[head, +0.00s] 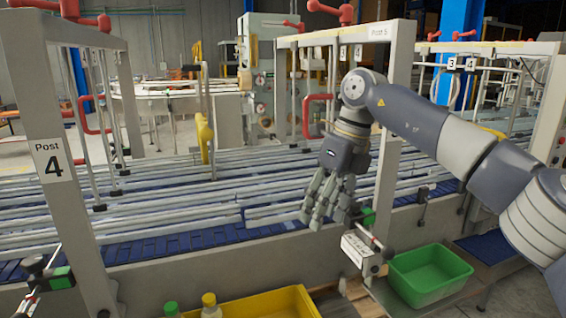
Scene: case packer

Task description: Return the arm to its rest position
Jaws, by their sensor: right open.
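My right arm comes in from the right side of the head view and reaches across in front of the conveyor. My right gripper (328,200) hangs fingers down at the conveyor's near edge. It is open and I see nothing between its fingers. It is just above and left of a white labelled box (358,248) fixed at the conveyor's side. My left gripper is not in the head view.
The conveyor (160,235) with long metal rails runs across the view. A post marked 4 (50,160) stands at left, and another post (395,110) stands behind my right arm. A green bin (428,272) and a yellow bin (262,303) with bottles beside it sit in front.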

